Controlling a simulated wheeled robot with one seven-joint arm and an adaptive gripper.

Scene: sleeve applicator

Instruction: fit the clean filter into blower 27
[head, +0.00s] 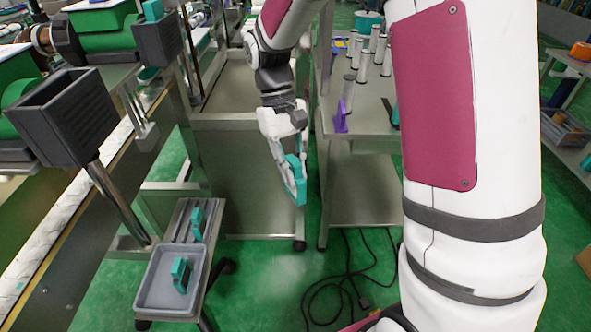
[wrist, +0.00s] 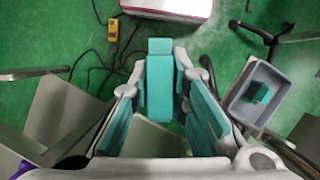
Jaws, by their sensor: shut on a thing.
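My gripper (head: 293,182) hangs over the aisle, pointing down, shut on a teal filter block (wrist: 160,85). In the wrist view the block is between the two teal-padded fingers, its narrow tab pointing away. In the head view the fingers partly hide it. At the left, an open dark box-shaped housing (head: 65,115) stands on a metal post and looks empty. A second dark housing (head: 157,40) farther back has a teal piece at its top. I cannot read any number, so I cannot tell which is blower 27. The gripper is apart from both.
A small stand holds a grey tray (head: 147,296) with a teal and dark block (head: 181,274) inside. Another teal block (head: 197,224) is in the slotted part behind. A metal table (head: 375,125) with several cylinders is at right. Black cables (head: 345,290) lie on the floor.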

